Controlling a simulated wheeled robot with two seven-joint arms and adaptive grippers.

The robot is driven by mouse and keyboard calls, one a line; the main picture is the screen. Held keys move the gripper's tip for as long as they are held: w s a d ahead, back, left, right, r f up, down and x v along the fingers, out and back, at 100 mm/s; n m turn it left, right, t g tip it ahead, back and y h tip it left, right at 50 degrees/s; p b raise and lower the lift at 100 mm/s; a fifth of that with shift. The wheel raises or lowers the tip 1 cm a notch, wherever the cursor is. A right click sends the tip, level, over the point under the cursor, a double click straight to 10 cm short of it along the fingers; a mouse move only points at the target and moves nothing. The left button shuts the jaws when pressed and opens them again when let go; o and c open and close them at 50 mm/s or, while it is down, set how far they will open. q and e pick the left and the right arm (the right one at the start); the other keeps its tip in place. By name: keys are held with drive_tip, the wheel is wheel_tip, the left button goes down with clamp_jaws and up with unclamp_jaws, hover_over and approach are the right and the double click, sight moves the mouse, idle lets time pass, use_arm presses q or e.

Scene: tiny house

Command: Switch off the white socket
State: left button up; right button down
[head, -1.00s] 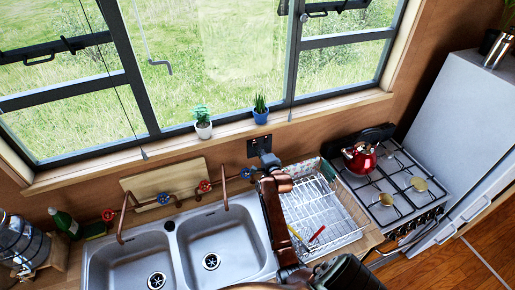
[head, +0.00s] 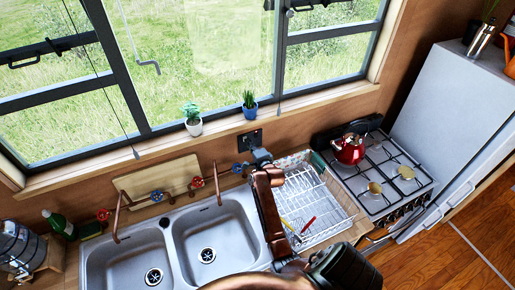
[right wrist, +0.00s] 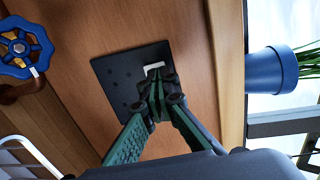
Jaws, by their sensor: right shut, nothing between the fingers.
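The socket is a dark square plate (head: 249,138) on the wooden wall below the window, behind the sink. In the right wrist view the black plate (right wrist: 112,84) has several small holes and a white switch (right wrist: 154,66) near its edge. My right gripper (right wrist: 156,84) is shut and empty. Its fingertips are right at the white switch and cover part of it; I cannot tell whether they touch. In the head view the right gripper (head: 261,154) is small, just in front of the plate's lower right. The switch's position is unclear. My left gripper is not in view.
A blue tap handle (right wrist: 20,47) is left of the plate in the wrist view. A blue plant pot (right wrist: 270,72) stands on the sill at right. A dish rack (head: 325,200), a stove with a red kettle (head: 348,149) and a double sink (head: 212,230) surround my right arm.

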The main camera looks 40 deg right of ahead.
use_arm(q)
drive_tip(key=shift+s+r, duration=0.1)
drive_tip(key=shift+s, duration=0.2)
use_arm(e)
drive_tip(key=s+a+r, duration=0.3)
drive_tip(key=s+r, duration=0.2)
drive_tip(key=s, duration=0.5)
drive_tip(key=shift+s+a, duration=0.15)
drive_tip(key=shift+s, duration=0.2)
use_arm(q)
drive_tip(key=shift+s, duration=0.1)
